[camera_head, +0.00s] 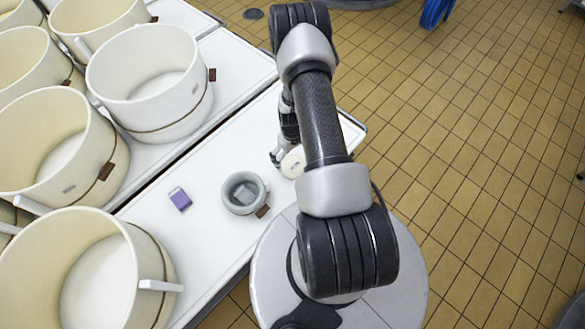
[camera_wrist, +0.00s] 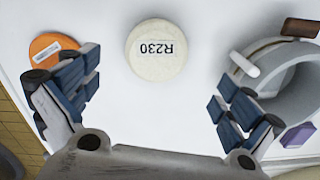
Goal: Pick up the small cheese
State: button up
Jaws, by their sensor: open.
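In the head view the cheese (camera_head: 292,163) is partly hidden by my arm. My gripper (camera_wrist: 155,88) is open and empty, its blue-padded fingers spread wide and apart from the cheese. In the head view my gripper (camera_head: 279,157) is beside the cheese, partly covered by the arm. An orange disc (camera_wrist: 45,46) with a white label lies to the left, partly behind the left finger.
A grey pot (camera_head: 230,204) with a brown tag stands left of the cheese in the head view, close to my right finger in the wrist view. A purple block (camera_head: 180,199) lies farther left. Large cream vats (camera_head: 150,80) line the left. Tiled floor (camera_head: 470,150) lies right.

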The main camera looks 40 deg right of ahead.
jog(key=f+b, duration=0.1)
jog(key=f, duration=0.2)
jog(key=f+b, duration=0.1)
jog(key=f, duration=0.1)
jog(key=f+b, duration=0.1)
jog(key=f, duration=0.2)
jog(key=shift+w+d+f, duration=0.15)
jog(key=shift+d+f, duration=0.1)
jog(key=shift+f, duration=0.05)
jog(key=shift+c, duration=0.2)
jog(key=c, duration=1.4)
jog(key=shift+r, duration=0.15)
